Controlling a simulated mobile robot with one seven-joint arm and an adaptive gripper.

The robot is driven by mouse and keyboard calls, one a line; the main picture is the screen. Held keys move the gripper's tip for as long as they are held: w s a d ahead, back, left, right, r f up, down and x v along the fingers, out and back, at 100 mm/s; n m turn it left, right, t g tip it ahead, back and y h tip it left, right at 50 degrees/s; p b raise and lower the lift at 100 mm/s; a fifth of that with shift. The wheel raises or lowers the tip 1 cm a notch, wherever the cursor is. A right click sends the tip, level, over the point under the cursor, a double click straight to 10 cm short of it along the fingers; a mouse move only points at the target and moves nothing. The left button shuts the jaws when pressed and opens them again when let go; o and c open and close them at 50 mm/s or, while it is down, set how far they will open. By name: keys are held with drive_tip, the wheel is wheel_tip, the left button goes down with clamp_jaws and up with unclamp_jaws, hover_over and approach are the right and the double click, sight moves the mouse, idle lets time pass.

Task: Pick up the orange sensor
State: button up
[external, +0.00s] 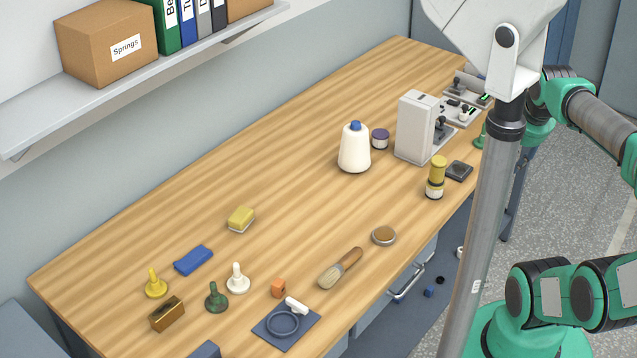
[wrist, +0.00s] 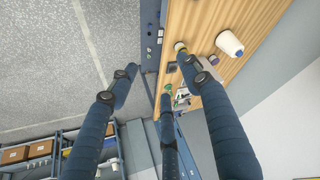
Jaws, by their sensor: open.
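The orange sensor (external: 278,288) is a small orange block lying on the wooden bench, near the front edge at the lower middle of the external view. It stands just behind a dark blue-grey mat and to the right of a white peg-like piece. I do not see it in the wrist view. My gripper (wrist: 157,58) shows in the wrist view with long blue fingers spread wide and nothing between them. It hangs over the bench's front edge and the floor, away from the sensor. Its fingers cannot be made out in the external view.
The bench (external: 270,170) holds a brush (external: 340,268), a white peg (external: 238,279), a green peg (external: 216,297) and a mat (external: 308,328) with a ring near the sensor. A white cone (external: 354,150) and grey machine (external: 413,126) stand farther back.

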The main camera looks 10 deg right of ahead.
drive_tip(key=shift+w+a, duration=0.1)
drive_tip(key=w+a+f+n+g+y, duration=0.1)
drive_tip(key=w+a+f+n+g, duration=0.15)
drive_tip(key=w+a, duration=0.8)
drive_tip(key=n+g+h+p, duration=0.1)
drive_tip(key=n+g+p, duration=0.15)
drive_tip(key=n, duration=0.65)
hover_over(277, 286)
wheel_tip(277, 286, down, 23)
drive_tip(key=shift+s+m+g+b, duration=0.1)
drive_tip(key=shift+m+g+b, duration=0.15)
drive_tip(key=shift+g+b, duration=0.05)
drive_tip(key=shift+f, duration=0.15)
drive_tip(key=shift+f+b, duration=0.5)
drive_tip(key=shift+f, duration=3.7)
